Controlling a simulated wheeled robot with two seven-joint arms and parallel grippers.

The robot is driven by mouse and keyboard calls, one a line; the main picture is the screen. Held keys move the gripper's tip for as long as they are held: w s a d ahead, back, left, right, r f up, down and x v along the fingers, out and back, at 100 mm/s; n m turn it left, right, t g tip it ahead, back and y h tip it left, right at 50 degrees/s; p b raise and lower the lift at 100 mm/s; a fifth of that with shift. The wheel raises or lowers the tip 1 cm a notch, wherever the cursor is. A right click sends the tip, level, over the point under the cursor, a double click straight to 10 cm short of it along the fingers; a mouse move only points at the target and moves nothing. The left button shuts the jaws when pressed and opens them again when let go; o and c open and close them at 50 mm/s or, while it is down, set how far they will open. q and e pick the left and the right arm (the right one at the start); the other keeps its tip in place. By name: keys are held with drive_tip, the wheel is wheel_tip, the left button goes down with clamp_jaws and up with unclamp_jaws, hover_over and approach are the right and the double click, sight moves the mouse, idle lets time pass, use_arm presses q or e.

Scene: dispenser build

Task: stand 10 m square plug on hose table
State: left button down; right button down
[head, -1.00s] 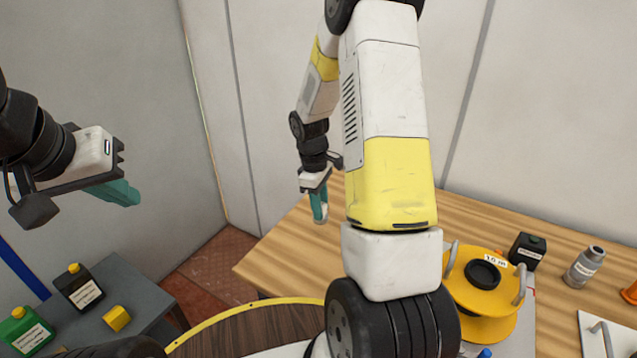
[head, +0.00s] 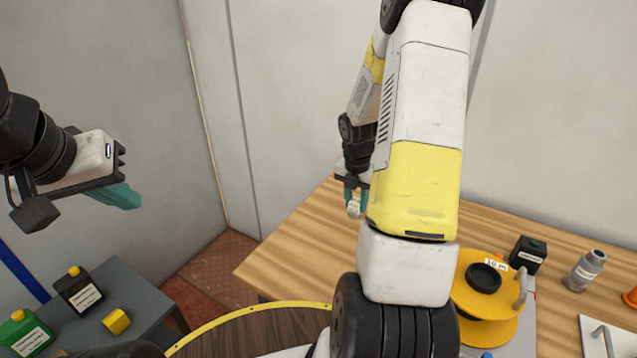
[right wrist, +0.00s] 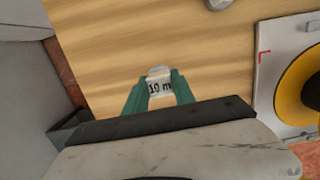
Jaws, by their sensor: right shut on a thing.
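A small pale grey plug marked "10 m" (right wrist: 160,86) sits between the teal fingers of my right gripper (right wrist: 161,92). In the head view the plug (head: 354,210) shows at the tips of my right gripper (head: 356,196), over the left part of the wooden hose table (head: 300,243). In the wrist view bare wood lies behind the plug; its height above the wood is hard to tell. My left gripper (head: 122,196) is at the left, away from the table, with its teal fingers seen side-on and no object visible in them.
A yellow hose reel (head: 480,315) labelled "10 m" stands on the table at the right, partly behind my right arm. A black container (head: 528,254) and a grey bottle (head: 586,270) stand further right. A grey side table (head: 125,285) holds bottles and a yellow block (head: 116,321).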

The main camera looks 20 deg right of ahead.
drive_tip(key=w, duration=0.4)
drive_tip(key=w+f, duration=0.1)
drive_tip(key=w, duration=0.9)
drive_tip(key=shift+w+a+f, duration=0.2)
drive_tip(key=shift+w+a, duration=0.05)
drive_tip(key=shift+f, duration=1.75)
drive_tip(key=shift+f, duration=0.1)
drive_tip(key=c, duration=1.1)
unclamp_jaws()
drive_tip(key=shift+o, duration=0.2)
